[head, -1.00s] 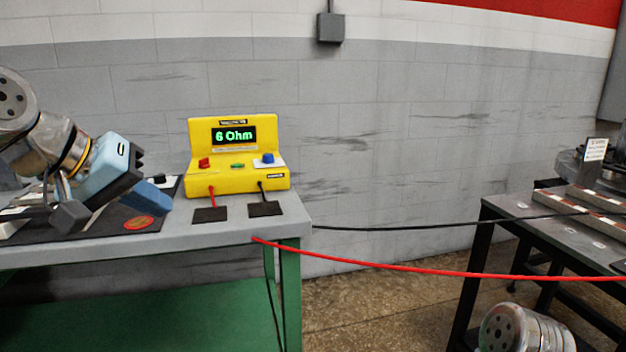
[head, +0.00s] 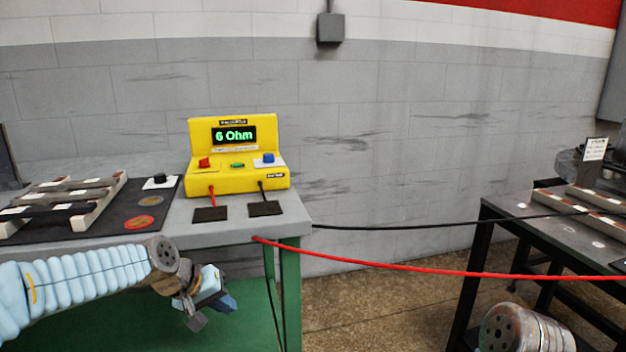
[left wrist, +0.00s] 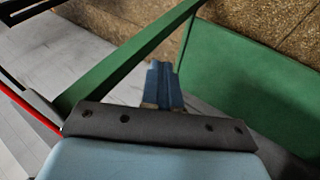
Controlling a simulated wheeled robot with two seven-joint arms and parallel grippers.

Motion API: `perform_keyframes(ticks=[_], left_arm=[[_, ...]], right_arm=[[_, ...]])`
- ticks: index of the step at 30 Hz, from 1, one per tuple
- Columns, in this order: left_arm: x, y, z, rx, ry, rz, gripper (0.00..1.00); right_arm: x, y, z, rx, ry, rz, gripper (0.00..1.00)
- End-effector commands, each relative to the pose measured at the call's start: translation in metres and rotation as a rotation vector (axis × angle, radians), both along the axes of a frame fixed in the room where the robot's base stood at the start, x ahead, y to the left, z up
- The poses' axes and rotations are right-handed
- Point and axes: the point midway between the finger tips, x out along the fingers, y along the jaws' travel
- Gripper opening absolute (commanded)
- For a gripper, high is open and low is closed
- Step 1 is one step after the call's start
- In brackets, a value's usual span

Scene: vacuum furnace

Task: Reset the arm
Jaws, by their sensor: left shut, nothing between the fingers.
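My left arm comes in from the left in the head view, in front of the table's front edge. Its gripper (head: 212,309) hangs below the tabletop, in front of the green lower panel, and points down to the right. In the left wrist view the blue fingers (left wrist: 162,85) are together, with nothing between them. My right gripper is not in view; only a round metal joint of mine shows at the bottom right of the head view.
A yellow meter (head: 237,160) reading "6 Ohm" stands on the grey table (head: 190,222). A slatted rack (head: 90,200) lies on a black mat at left. A red cable (head: 420,271) and a black cable (head: 420,227) span the gap to the dark right table (head: 520,228).

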Motion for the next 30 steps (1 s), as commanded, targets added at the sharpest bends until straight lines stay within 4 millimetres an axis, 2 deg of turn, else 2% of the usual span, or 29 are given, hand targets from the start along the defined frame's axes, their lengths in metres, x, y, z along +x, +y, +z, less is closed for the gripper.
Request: perform_keyframes(ticks=[1,3,5,6,8,9,11,12,15,18,21,24,30], left_arm=[[-0.003,-0.009,-0.043,0.003,0.042,-0.011,0.0],[-0.01,-0.018,-0.096,0.011,0.08,-0.019,0.0],[-0.022,-0.027,-0.14,0.019,0.112,-0.029,0.0],[-0.032,-0.032,-0.168,0.025,0.134,-0.037,0.0],[-0.052,-0.041,-0.209,0.033,0.167,-0.049,0.0],[-0.067,-0.046,-0.235,0.04,0.188,-0.058,0.0],[-0.094,-0.054,-0.271,0.048,0.222,-0.075,0.0],[-0.115,-0.059,-0.293,0.055,0.245,-0.085,0.0],[-0.164,-0.069,-0.334,0.07,0.291,-0.114,0.0],[-0.207,-0.075,-0.36,0.081,0.325,-0.138,0.0],[-0.235,-0.077,-0.373,0.088,0.346,-0.153,0.0],[-0.248,-0.079,-0.378,0.092,0.353,-0.16,0.0],[-0.251,-0.079,-0.378,0.093,0.354,-0.161,0.0]], right_arm=[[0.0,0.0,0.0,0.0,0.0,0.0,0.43],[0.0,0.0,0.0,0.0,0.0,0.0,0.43],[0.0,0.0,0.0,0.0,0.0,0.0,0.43],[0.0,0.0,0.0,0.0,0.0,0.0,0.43],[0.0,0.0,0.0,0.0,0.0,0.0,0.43],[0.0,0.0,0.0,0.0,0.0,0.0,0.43],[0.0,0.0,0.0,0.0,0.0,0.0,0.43],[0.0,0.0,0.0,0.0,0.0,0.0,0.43],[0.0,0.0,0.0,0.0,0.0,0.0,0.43],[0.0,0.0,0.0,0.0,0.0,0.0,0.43],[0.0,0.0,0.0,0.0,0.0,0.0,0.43],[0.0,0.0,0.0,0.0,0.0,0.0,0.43],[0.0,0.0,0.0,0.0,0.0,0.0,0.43]])
